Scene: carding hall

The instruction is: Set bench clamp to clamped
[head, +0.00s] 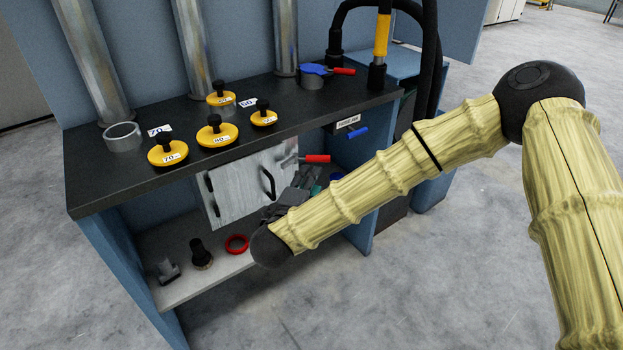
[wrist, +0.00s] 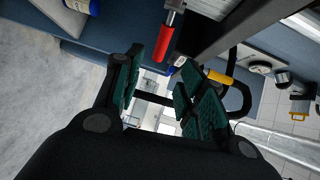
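I take the bench clamp (head: 289,159) to be the metal fitting with a red handle (head: 316,159) under the front edge of the dark bench top. The handle sticks out to the right in the head view. In the wrist view the red handle (wrist: 167,40) hangs from a silver metal part (wrist: 174,14), just beyond my fingertips. My gripper (wrist: 160,66) is open and empty, with green-padded fingers spread to either side below the handle. It appears apart from the handle. In the head view my gripper (head: 297,194) is partly hidden behind my wrist.
A labelled box (head: 347,123) with a blue handle (head: 352,134) hangs right of the clamp. A pale cabinet door (head: 238,187) is to its left. Yellow knobbed discs (head: 216,135) and a blue gate with a red handle (head: 315,69) are on the bench top (head: 120,178). Floor in front is clear.

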